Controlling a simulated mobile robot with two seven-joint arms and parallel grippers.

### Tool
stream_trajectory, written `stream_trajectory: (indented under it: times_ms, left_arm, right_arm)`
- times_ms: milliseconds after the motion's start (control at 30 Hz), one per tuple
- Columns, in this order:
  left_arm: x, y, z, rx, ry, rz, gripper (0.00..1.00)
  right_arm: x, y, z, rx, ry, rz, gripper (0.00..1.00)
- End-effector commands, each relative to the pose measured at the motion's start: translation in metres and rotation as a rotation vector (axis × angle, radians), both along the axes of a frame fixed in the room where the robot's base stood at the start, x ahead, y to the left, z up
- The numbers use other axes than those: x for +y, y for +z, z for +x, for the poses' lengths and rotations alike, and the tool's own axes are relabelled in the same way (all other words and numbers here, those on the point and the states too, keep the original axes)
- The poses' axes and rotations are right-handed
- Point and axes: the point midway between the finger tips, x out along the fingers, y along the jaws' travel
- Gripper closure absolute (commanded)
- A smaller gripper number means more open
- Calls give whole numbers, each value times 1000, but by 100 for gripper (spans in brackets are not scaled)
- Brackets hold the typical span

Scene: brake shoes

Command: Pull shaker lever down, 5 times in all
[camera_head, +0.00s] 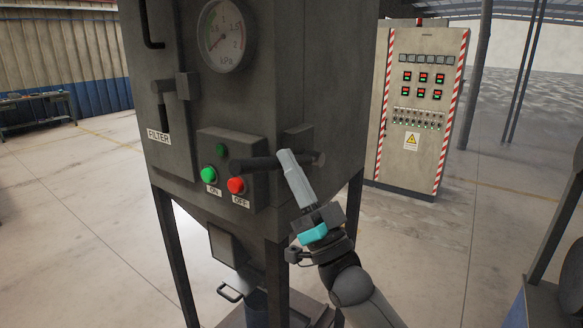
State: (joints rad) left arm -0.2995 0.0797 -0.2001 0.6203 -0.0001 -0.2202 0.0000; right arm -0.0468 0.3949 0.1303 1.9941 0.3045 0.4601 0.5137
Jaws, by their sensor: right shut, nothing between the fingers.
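A dark horizontal lever (255,164), likely the shaker lever, sticks out at the right front corner of the grey filter cabinet, just right of and above the red OFF button. Its bar runs behind my right gripper's fingers to a mount (312,158) on the cabinet's right side. My right gripper (288,157) is shut with nothing between its fingers. Its tips overlap the lever in the picture; I cannot tell whether they touch it. My left gripper is not in view.
The filter cabinet (180,58) carries a pressure gauge (225,36), a green ON button (208,174), a red OFF button (236,185) and another handle (163,105) by the FILTER label. A bucket (255,307) stands below. A control cabinet (432,55) stands behind right.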

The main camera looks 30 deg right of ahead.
Motion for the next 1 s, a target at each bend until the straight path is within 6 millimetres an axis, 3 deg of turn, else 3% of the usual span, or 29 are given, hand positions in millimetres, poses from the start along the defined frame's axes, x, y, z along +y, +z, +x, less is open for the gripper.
stream_trajectory:
  times_ms: [700,1000]
  left_arm:
    - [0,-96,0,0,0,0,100]
    - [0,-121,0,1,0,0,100]
  right_arm:
    - [3,-70,2,-144,-2,-397,100]
    - [-1,-88,4,-196,-3,-528,100]
